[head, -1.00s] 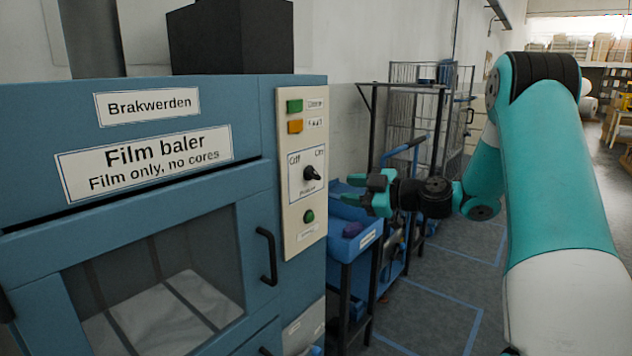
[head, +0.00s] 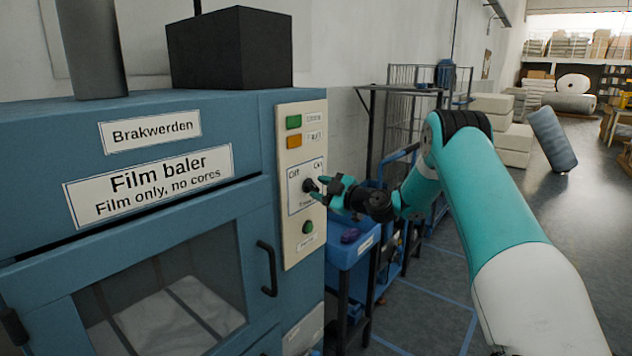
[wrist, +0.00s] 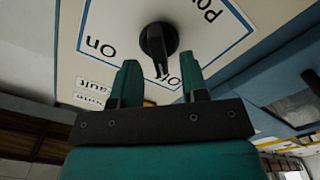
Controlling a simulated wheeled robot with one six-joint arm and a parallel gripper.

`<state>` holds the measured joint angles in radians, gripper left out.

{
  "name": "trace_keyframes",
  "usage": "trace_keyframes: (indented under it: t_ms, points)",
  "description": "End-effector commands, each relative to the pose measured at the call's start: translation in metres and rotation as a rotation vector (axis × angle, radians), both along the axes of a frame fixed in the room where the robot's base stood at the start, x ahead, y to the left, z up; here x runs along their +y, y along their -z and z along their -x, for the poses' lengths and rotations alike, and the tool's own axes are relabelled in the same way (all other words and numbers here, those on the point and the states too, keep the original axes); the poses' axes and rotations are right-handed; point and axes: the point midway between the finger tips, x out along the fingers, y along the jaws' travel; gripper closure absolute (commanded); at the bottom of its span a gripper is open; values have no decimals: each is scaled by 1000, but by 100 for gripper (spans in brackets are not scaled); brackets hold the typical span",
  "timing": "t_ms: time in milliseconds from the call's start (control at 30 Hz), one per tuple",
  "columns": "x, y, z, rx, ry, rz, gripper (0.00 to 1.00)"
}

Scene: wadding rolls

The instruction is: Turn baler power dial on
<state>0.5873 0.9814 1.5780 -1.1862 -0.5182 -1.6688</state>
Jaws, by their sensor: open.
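The baler power dial (head: 308,186) is a black knob on a white plate marked Off at left and On at right, on the cream control panel (head: 291,254) of the blue film baler (head: 60,240). In the wrist view the dial (wrist: 158,42) sits just beyond the fingertips, its pointer toward the Off lettering. My gripper (head: 318,189) is open, with its teal fingers close to the dial. In the wrist view my gripper (wrist: 160,80) has a clear gap between its fingers. Whether a finger touches the dial I cannot tell.
A green button (head: 293,122) and an orange one (head: 294,142) are above the dial, and a round green button (head: 308,227) is below. A black door handle (head: 268,268) sticks out at lower left. A blue cart (head: 350,250) stands close beside the baler.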

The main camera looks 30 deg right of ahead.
Motion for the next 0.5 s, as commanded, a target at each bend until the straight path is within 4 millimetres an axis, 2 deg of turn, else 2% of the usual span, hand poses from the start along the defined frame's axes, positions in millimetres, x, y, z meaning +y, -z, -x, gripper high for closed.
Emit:
trace_keyframes:
  t_ms: [200, 467, 500]
  points:
    - [6, 0, -17, 0, 0, 0, 60]
    - [6, 0, -18, -1, 1, 0, 60]
    - [6, 0, -18, -1, 1, 0, 62]
